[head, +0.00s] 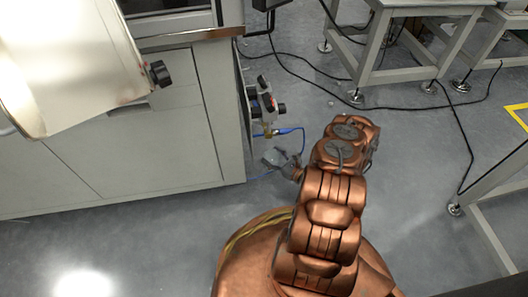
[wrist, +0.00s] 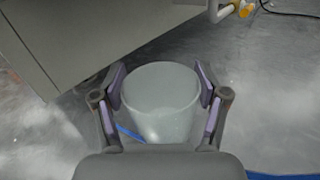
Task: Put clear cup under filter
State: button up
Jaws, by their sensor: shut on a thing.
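My gripper (wrist: 161,88) is shut on the clear cup (wrist: 162,100) in the wrist view, with one finger pad on each side of it. The cup is a pale, see-through tumbler with its open rim facing the camera. In the head view my gripper (head: 281,161) is small, at the end of my copper arm, out over the floor to the right of a grey cabinet. The cup cannot be made out clearly there. I cannot identify a filter in either view.
The grey cabinet (head: 158,140) fills the left of the head view, with a valve fitting (head: 263,105) and blue hose on its right side. Its panel (wrist: 85,35) is at the wrist view's upper left. Table frames (head: 420,45) stand at the back right; black cables cross the floor.

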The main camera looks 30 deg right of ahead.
jog(key=w+f+b, duration=0.1)
jog(key=w, duration=0.1)
jog(key=w+f+b, duration=0.2)
jog(key=w, duration=0.1)
jog(key=w+d+f+b, duration=0.1)
jog(key=w+b, duration=0.1)
jog(key=shift+w+d+f, duration=0.1)
jog(key=shift+w+f, duration=0.05)
jog(key=shift+f, duration=0.05)
jog(key=shift+r, duration=0.1)
jog(key=o, duration=0.9)
